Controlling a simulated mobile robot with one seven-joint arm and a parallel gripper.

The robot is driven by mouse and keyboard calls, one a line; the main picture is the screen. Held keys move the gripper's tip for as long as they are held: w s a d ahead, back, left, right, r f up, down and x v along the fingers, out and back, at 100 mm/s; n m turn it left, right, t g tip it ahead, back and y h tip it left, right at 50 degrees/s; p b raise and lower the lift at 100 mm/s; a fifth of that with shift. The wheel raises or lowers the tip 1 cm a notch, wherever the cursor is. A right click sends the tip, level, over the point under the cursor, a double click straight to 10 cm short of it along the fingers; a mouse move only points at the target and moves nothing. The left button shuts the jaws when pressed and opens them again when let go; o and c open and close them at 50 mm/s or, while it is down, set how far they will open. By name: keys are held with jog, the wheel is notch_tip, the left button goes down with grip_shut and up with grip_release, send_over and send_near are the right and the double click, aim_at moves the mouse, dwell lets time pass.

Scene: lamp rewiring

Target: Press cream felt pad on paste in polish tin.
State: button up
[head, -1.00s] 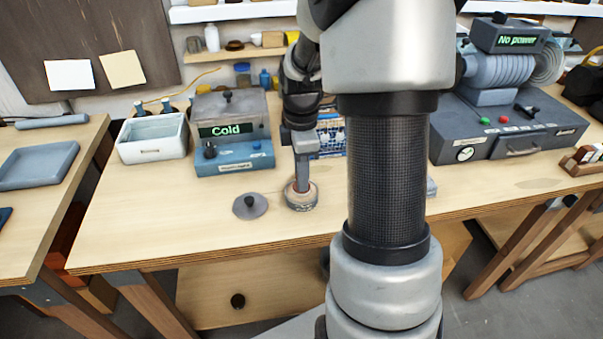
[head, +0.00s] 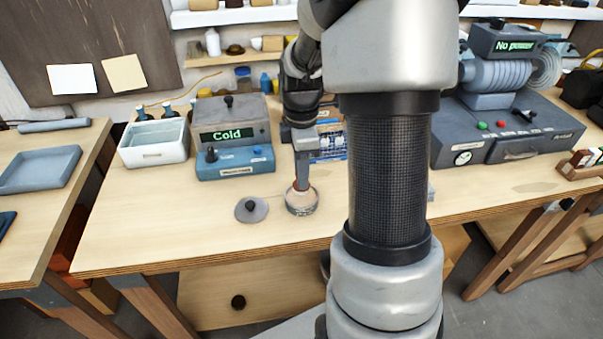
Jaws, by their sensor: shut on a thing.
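The polish tin (head: 302,208) is a small round open tin on the wooden bench, in the middle of the head view. The cream felt pad is too small and too hidden to make out. I cannot tell whether it touches the paste. A round grey lid with a dark knob (head: 251,209) lies flat on the bench just left of the tin.
A blue-grey unit reading "Cold" (head: 235,160) and a white basin (head: 153,153) stand behind to the left. A dark machine reading "No power" (head: 500,150) stands at the right. The bench front (head: 180,225) is clear. My arm hides part of the bench.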

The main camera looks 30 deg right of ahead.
jog(key=shift+r+p, duration=1.65)
jog(key=shift+r, duration=0.65)
